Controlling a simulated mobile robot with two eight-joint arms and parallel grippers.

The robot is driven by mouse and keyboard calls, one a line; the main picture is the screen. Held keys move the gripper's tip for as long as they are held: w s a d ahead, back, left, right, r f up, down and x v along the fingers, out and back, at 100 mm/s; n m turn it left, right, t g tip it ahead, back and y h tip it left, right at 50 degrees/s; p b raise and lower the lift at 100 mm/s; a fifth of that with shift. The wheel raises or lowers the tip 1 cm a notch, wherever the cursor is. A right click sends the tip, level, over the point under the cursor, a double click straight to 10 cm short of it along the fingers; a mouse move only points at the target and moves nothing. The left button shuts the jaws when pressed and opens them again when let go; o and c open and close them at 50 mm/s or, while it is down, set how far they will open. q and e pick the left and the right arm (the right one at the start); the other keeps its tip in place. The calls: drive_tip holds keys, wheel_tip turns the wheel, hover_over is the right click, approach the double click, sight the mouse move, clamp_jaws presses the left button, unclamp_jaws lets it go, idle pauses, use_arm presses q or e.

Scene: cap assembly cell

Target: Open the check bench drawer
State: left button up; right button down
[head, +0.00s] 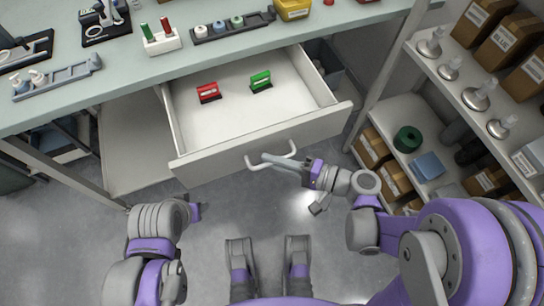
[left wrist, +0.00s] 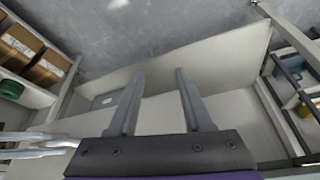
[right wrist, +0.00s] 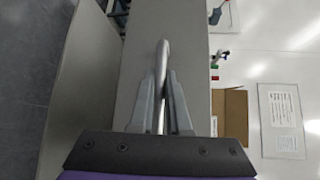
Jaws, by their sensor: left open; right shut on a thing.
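The check bench drawer (head: 215,158) is pulled well out from under the bench in the head view, its inside in plain sight. A red piece (head: 208,92) and a green piece (head: 260,81) lie on its floor. My right gripper (head: 272,158) is shut on the drawer's pale bar handle (head: 292,147). The right wrist view shows the handle bar (right wrist: 163,60) between its fingers. My left gripper (head: 197,211) is low at the left, in front of the drawer and apart from it. Its fingers (left wrist: 155,72) are open and empty in the left wrist view.
The bench top (head: 130,62) carries a rack with red and green pegs (head: 162,38), a grey rail with small caps (head: 235,25) and a yellow bin (head: 292,8). A shelf unit (head: 455,100) with boxes and metal parts stands close on the right. Floor shows before the drawer.

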drive_tip(key=c, duration=0.9)
unclamp_jaws()
drive_tip(key=shift+d, duration=0.1)
drive_tip(key=v, duration=1)
drive_tip(key=shift+s+d+r+p, duration=0.1)
drive_tip(key=shift+s+d+p, duration=0.2)
drive_tip(key=shift+p, duration=0.1)
